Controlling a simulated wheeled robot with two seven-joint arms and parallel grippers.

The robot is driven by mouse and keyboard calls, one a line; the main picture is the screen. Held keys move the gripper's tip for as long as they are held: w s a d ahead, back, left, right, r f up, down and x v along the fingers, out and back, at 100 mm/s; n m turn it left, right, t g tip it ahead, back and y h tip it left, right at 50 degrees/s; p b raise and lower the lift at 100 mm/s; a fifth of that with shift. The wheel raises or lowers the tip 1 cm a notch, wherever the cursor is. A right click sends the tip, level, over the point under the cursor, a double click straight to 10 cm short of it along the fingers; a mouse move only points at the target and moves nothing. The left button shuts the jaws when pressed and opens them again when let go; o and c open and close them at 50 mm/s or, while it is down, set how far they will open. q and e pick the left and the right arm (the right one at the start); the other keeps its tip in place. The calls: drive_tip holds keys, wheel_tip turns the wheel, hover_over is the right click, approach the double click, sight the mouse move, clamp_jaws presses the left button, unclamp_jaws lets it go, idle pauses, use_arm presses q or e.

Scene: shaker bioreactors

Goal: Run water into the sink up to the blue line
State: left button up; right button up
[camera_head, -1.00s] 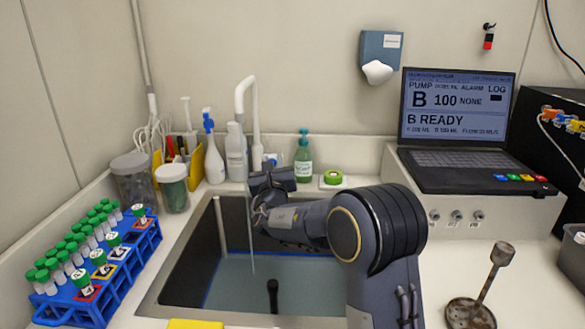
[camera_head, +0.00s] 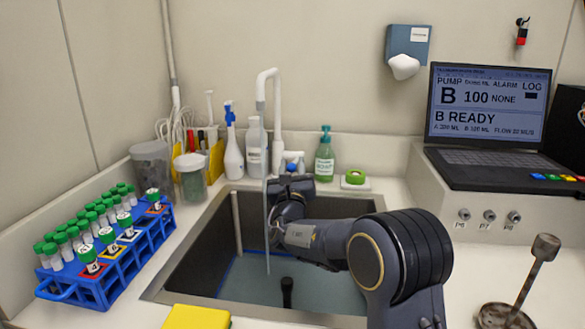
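The sink (camera_head: 180,268) is a metal basin in the middle of the counter with greyish-blue water (camera_head: 325,292) in it. A thin stream falls from the white gooseneck tap (camera_head: 262,92) into this water. The blue line (camera_head: 226,272) shows low on the basin's left wall, close to the water's edge; the exact gap is too small to tell. My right gripper (camera_head: 290,186) is over the back of the sink, just in front of and below the tap's handle (camera_head: 292,160). Its fingers are too dark and foreshortened to show whether they are open. My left gripper is out of view.
A black upright piece (camera_head: 287,290) stands in the water. A blue tube rack (camera_head: 125,262) is left, bottles (camera_head: 234,155) and a green soap pump (camera_head: 325,158) behind. A yellow sponge (camera_head: 197,318) lies in front, a laptop (camera_head: 485,125) and rusty stand (camera_head: 525,280) right.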

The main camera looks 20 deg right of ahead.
drive_tip(key=v, duration=0.8)
drive_tip(key=shift+w, duration=0.1)
idle(7.1)
